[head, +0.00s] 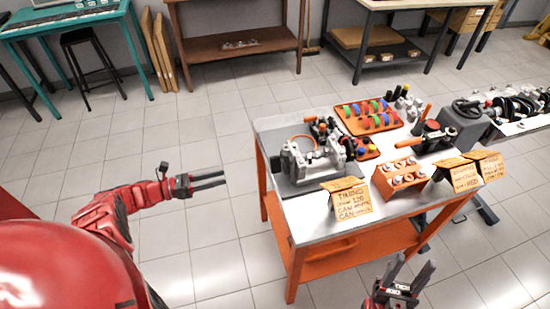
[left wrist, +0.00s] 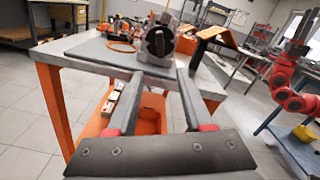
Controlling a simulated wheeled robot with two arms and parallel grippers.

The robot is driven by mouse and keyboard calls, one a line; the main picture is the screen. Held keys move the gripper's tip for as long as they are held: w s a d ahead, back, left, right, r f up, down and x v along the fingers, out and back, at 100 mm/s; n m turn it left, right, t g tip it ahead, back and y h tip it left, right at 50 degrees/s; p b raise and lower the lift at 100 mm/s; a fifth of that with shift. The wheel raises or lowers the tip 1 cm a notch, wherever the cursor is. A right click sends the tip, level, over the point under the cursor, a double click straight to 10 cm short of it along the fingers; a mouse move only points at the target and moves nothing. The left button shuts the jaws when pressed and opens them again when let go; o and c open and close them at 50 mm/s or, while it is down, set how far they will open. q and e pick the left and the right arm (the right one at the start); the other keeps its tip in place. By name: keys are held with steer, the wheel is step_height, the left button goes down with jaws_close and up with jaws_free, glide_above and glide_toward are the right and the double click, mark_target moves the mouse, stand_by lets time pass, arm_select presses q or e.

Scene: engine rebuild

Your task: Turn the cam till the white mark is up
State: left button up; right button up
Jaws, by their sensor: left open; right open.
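The grey metal engine fixture (head: 300,166) stands on a dark mat near the left end of the orange workbench. In the left wrist view the round, dark-faced cam end (left wrist: 159,42) faces me from the fixture, just beyond the fingertips. A pale edge shows around its dark face; I cannot clearly make out a white mark or its angle. My left gripper (head: 222,180) is open and empty, left of the bench and apart from the fixture; its two fingers also show in the left wrist view (left wrist: 160,76). My right gripper (head: 412,272) is open and empty in front of the bench.
The floor left of the bench is clear.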

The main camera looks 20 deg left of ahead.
arm_select(q)
steer(key=p+x, duration=0.2)
steer(key=x, duration=1.5)
steer(key=shift+c, duration=0.3)
jaws_close()
